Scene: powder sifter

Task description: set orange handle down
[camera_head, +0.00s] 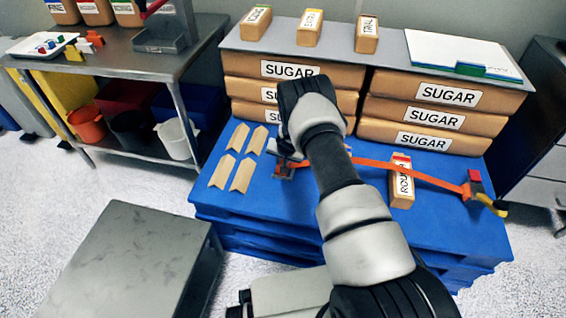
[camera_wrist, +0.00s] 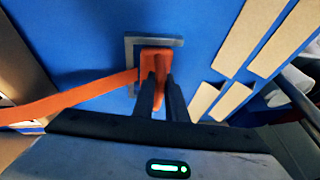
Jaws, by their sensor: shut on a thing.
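The orange handle (camera_wrist: 154,62) shows in the wrist view between the tips of my gripper (camera_wrist: 161,84). My gripper is shut on it. A grey square-cornered piece (camera_wrist: 131,46) lies around or beneath the handle on the blue surface; I cannot tell whether the handle touches it. An orange strap (camera_wrist: 70,99) runs left from the handle. In the head view my gripper (camera_head: 281,158) is low over the blue pallet (camera_head: 270,215), partly hidden by my arm. There the strap (camera_head: 425,178) runs right to a red, dark and yellow end piece (camera_head: 477,188).
Several flat tan angled pieces (camera_head: 243,175) lie left of my gripper. Stacked SUGAR bags (camera_head: 446,92) stand behind, under a grey board (camera_head: 392,48) with small labelled blocks. A metal table (camera_head: 110,55) is at left.

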